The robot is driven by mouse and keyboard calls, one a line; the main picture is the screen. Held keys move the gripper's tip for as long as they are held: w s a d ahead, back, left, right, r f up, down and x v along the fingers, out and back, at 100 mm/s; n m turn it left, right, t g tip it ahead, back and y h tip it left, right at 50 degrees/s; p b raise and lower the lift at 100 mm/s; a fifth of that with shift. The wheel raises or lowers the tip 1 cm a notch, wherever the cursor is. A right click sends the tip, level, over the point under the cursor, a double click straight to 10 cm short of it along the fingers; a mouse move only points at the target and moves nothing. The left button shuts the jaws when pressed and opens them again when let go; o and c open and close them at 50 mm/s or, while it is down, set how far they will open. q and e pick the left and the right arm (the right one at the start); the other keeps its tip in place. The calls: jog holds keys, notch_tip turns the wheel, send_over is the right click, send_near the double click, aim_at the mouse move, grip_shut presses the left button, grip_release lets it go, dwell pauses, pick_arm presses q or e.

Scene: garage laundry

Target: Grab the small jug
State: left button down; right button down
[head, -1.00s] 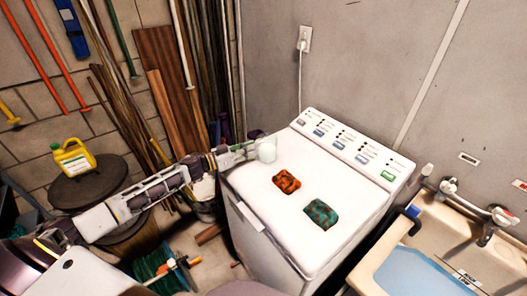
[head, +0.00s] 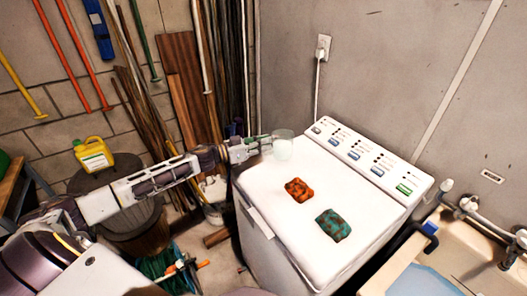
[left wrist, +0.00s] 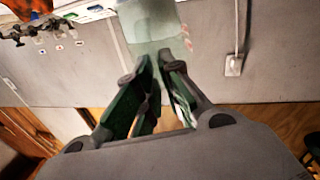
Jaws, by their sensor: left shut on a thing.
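The small jug (head: 283,148) is a pale, translucent vessel. In the head view it is at the back left corner of the white washing machine (head: 262,185), seeming to be slightly above its top. My left gripper (head: 266,146) reaches in from the left and is shut on the jug's left side. In the left wrist view, the jug (left wrist: 150,22) is at the top, just beyond the fingertips of my left gripper (left wrist: 157,58); its upper part is cut off by the frame. My right gripper is not in view.
An orange packet (head: 298,189) and a teal packet (head: 333,225) lie on the washer top. The control panel (head: 365,158) rises behind them. A sink (head: 420,262) stands at the right. Tall boards (head: 184,85) lean at the back left, and a yellow jug (head: 93,155) stands at far left.

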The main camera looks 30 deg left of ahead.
pick_arm(q)
jog(key=shift+r, duration=2.05)
jog(key=shift+d, duration=0.1)
